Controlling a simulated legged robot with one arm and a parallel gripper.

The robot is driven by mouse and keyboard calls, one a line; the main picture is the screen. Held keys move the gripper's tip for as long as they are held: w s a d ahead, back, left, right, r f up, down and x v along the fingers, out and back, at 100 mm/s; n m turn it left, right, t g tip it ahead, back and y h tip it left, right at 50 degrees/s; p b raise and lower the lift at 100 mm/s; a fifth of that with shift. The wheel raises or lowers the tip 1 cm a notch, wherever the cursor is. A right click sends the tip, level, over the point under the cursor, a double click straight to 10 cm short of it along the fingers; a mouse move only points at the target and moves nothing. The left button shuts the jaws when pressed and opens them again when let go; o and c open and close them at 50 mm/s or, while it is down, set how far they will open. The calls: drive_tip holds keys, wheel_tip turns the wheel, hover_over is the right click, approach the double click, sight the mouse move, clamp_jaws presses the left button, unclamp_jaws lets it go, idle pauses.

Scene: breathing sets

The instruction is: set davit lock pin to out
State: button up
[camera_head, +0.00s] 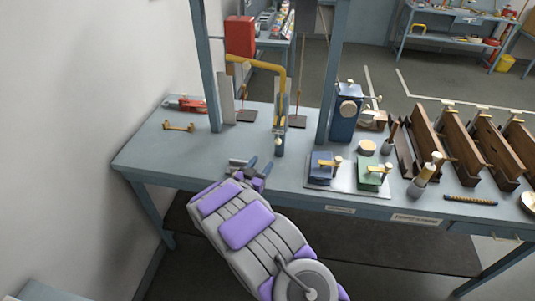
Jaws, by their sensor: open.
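A yellow davit (270,66) with a bent arm stands on a blue-grey post (280,146) near the middle of the bench. A small pale knob (278,141) shows low on the post's front. It may be the lock pin, but it is too small to tell whether it is in or out. My gripper (250,165) is open and empty over the bench's front edge, in front of the post and a little to its left. It is apart from the post.
Frame uprights (208,65) rise left and right of the davit. A blue box (345,113), two small valve blocks (321,168) and wooden racks (430,135) fill the right. Red pliers (185,104) and a brass piece (179,126) lie left. The bench's front left is clear.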

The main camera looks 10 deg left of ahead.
drive_tip(key=v, duration=0.3)
drive_tip(key=shift+s, duration=0.2)
idle(0.3)
drive_tip(key=w+d+r+g+y, duration=0.2)
drive_tip(key=w+r+g+y, duration=0.1)
drive_tip(key=r+y, duration=0.15)
drive_tip(key=s+d+r+n+g+y, duration=0.2)
drive_tip(key=s+d+r+g+y, duration=0.15)
drive_tip(key=s+r+g, duration=0.2)
drive_tip(key=s+d+r+g+h, duration=0.1)
drive_tip(key=s+d+g, duration=0.2)
drive_tip(key=s+d, duration=0.4)
drive_tip(key=s+d+r+n+g+h+b, duration=0.1)
drive_tip(key=s+d+g, duration=0.3)
drive_tip(key=s, duration=1.8)
drive_tip(key=s+d+r+g, duration=0.3)
drive_tip(key=s+d, duration=0.8)
drive_tip(key=s, duration=0.4)
drive_tip(key=shift+d+r+h, duration=0.25)
drive_tip(key=shift+d+h, duration=0.05)
drive_tip(key=shift+h, duration=0.1)
drive_tip(key=shift+w+g, duration=0.1)
drive_tip(key=shift+g, duration=0.15)
